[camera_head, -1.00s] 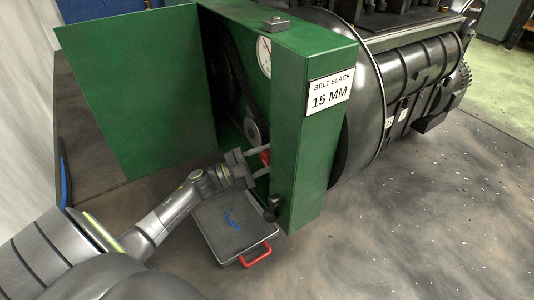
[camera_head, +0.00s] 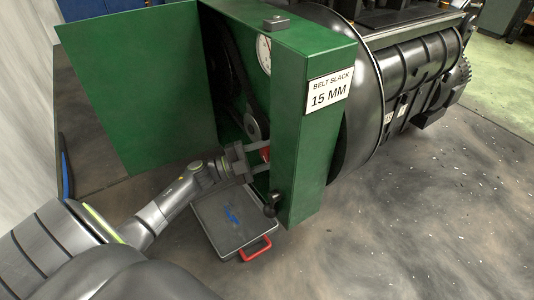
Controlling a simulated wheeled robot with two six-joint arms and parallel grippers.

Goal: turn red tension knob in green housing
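The green housing (camera_head: 308,165) stands in the middle with its door (camera_head: 140,90) swung open to the left. A small part of the red tension knob (camera_head: 265,153) shows inside the opening, low down behind the front panel's edge. My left gripper (camera_head: 258,160) reaches into the opening, its two fingers apart with the red knob between or just behind their tips. The panel edge hides part of the fingertips, so I cannot tell whether they touch the knob. My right gripper is not in view.
A grey case (camera_head: 230,220) with a red handle (camera_head: 256,250) lies on the floor below the housing. A black latch knob (camera_head: 271,205) sticks out low on the housing. A pulley (camera_head: 253,126) and gauge (camera_head: 264,54) are inside. Open floor lies right.

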